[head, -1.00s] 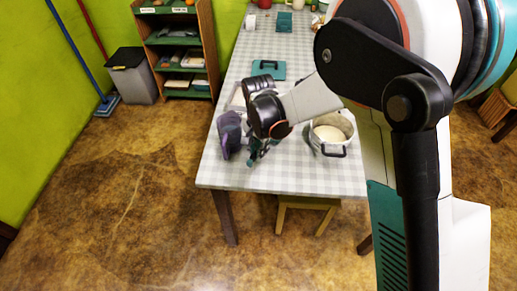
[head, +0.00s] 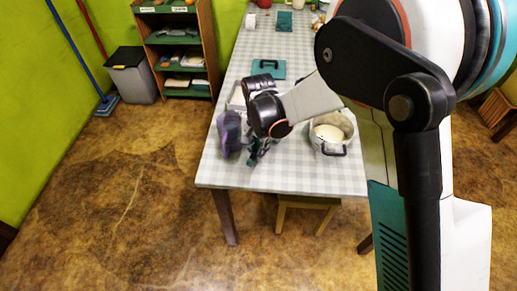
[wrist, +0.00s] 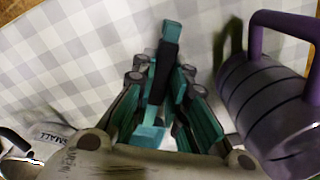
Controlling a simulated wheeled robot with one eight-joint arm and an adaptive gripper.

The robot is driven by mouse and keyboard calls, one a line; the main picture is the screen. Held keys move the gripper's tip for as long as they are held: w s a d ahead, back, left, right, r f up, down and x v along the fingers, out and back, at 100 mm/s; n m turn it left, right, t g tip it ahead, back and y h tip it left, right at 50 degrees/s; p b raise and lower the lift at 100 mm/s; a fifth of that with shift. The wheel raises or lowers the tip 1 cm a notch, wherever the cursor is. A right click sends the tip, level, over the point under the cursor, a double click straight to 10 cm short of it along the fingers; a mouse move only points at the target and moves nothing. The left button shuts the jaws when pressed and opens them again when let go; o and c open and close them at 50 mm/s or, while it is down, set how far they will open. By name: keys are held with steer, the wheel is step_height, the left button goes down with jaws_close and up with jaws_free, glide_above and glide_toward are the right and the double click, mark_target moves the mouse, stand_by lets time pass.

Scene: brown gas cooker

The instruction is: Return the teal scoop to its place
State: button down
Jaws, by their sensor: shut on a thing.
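The teal scoop (wrist: 171,35) shows in the wrist view as a teal bar with a black band, lying between the fingers. My gripper (wrist: 160,85) is shut on it. My gripper's fingers are teal and grey too, so the scoop's lower part is hard to separate from them. In the head view my gripper (head: 257,152) is over the near part of the checked table (head: 285,173), between a purple container and a pot. The scoop itself is too small and dark there to make out clearly.
The purple ribbed container (wrist: 270,100) with a handle stands close to the right of my gripper; the head view shows it at left (head: 230,135). A metal pot (head: 343,122) with pale contents stands right. A teal item (head: 277,70) with a dark handle lies farther back.

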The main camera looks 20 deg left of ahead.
steer(key=shift+f+b, duration=0.6)
steer(key=shift+f, duration=0.15)
stand_by(0.5)
steer(key=c, duration=1.5)
jaws_free()
steer(key=shift+r, duration=0.15)
step_height(320, 180, up, 12)
steer(key=shift+f, duration=0.15)
